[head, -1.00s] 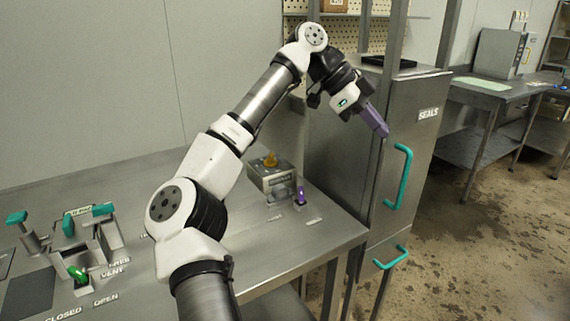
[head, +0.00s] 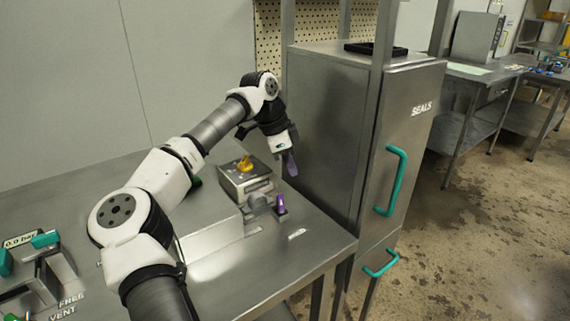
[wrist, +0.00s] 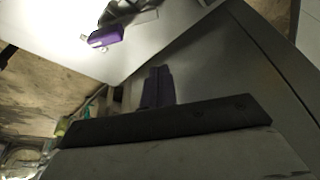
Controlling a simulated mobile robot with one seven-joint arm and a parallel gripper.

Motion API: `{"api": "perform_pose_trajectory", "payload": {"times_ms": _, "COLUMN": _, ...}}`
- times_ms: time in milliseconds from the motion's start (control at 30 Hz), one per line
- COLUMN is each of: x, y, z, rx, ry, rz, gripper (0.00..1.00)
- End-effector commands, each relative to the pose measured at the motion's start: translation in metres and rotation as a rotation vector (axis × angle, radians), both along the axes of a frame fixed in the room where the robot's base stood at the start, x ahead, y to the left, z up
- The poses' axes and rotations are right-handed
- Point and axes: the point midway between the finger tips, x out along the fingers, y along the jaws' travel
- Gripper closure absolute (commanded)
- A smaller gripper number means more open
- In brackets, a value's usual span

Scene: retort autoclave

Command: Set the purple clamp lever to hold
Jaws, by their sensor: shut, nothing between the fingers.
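The purple clamp lever (head: 281,204) stands at the right end of the steel bench, beside a small grey box with a yellow knob (head: 245,163). In the wrist view the purple lever (wrist: 104,37) shows at the upper left, apart from my fingers. My gripper (head: 290,164) is above and slightly right of the lever, with its dark purple fingers pointing down. In the wrist view my gripper's fingers (wrist: 158,86) are together and empty. The lettering on the small labels by the lever is too small to read.
The steel cabinet marked SEALS (head: 340,130) stands close to the right of my gripper, with teal handles (head: 391,180) on its front. The bench (head: 310,262) is bare in front of the lever. Teal-handled valves (head: 46,240) are at the lower left.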

Motion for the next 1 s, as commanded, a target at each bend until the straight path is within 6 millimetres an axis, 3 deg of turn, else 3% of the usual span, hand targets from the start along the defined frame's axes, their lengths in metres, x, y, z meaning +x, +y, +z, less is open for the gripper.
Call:
{"api": "perform_pose_trajectory", "payload": {"times_ms": 333, "x": 0.002, "y": -0.025, "z": -0.070, "rx": -0.002, "ry": 0.003, "rz": -0.003, "gripper": 1.00}}
{"api": "perform_pose_trajectory", "payload": {"times_ms": 600, "x": -0.001, "y": 0.010, "z": -0.068, "rx": -0.002, "ry": 0.000, "rz": 0.001, "gripper": 1.00}}
{"api": "perform_pose_trajectory", "payload": {"times_ms": 1000, "x": -0.002, "y": 0.015, "z": -0.068, "rx": -0.001, "ry": -0.001, "rz": -0.002, "gripper": 1.00}}
